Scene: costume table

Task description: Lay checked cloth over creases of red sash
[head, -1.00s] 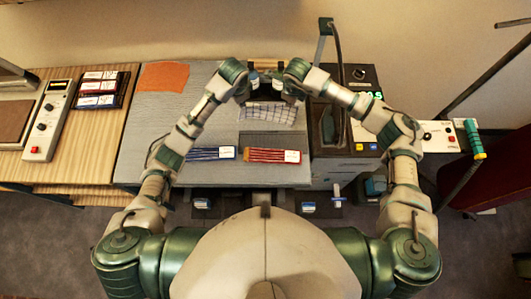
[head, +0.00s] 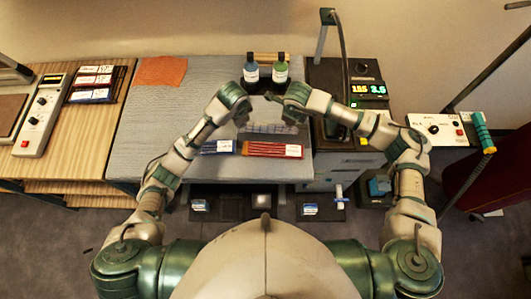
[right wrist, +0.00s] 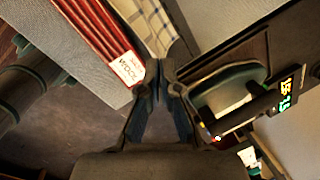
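The checked cloth (head: 268,128), white with dark lines, is stretched between my two grippers, just behind the red sash (head: 262,149) in the head view. The red sash lies folded in long creases, with a white label at its right end. In the right wrist view the red sash (right wrist: 92,28) lies beside the checked cloth (right wrist: 146,22). My right gripper (right wrist: 160,75) is shut at the cloth's near corner. My left gripper (head: 243,118) is at the cloth's left end; its fingertips are mostly hidden by its own wrist.
A folded blue sash (head: 216,147) lies left of the red one. An orange cloth (head: 161,71) lies back left. A black device (head: 345,75) with a lit display stands right. The grey tabletop's left is clear.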

